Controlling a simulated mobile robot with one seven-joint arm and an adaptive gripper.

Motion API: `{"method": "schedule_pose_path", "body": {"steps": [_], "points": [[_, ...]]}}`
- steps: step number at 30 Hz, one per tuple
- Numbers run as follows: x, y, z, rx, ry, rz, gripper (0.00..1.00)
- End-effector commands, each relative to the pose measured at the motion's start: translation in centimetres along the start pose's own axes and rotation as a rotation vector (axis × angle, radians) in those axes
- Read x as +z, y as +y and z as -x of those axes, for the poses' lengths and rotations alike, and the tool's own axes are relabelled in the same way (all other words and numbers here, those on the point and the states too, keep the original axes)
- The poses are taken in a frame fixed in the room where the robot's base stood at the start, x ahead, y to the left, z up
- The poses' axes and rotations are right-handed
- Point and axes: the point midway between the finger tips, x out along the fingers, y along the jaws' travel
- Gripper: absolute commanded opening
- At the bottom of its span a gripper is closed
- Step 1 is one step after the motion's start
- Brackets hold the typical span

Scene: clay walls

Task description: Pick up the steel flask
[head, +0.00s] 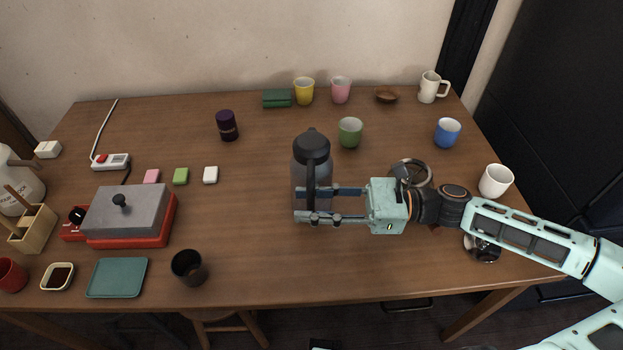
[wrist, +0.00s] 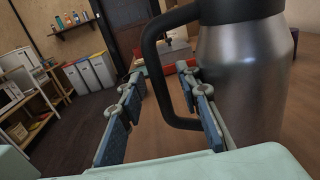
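The steel flask (head: 299,172) stands upright near the middle of the table, grey with a black lid and a black loop handle facing the front edge. My gripper (head: 301,205) reaches in from the right at the flask's handle side, its two fingers apart. In the wrist view the flask (wrist: 245,75) fills the right side, and its handle (wrist: 152,75) shows between the open fingers (wrist: 160,82). The right finger overlaps the handle's loop, near the flask body. I cannot tell whether either finger touches it. The fingers cover part of the flask's lower body in the head view.
A green cup (head: 350,132) stands behind the flask and a dark purple canister (head: 227,126) to its back left. A black cup (head: 187,267) stands at the front left. A red-based grey press (head: 125,213) is at left. The table front of the flask is clear.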

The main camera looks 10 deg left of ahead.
Motion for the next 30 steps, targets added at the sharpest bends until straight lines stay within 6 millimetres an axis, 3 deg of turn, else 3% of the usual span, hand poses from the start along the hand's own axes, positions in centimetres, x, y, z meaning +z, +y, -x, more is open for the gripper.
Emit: {"method": "schedule_pose_path", "body": {"steps": [3, 11, 30], "points": [[0.01, 0.00, 0.03, 0.000, 0.000, 0.000, 0.29], [0.00, -0.01, 0.05, 0.000, 0.001, 0.001, 0.00], [0.22, 0.01, 0.04, 0.001, -0.002, 0.005, 0.00]]}}
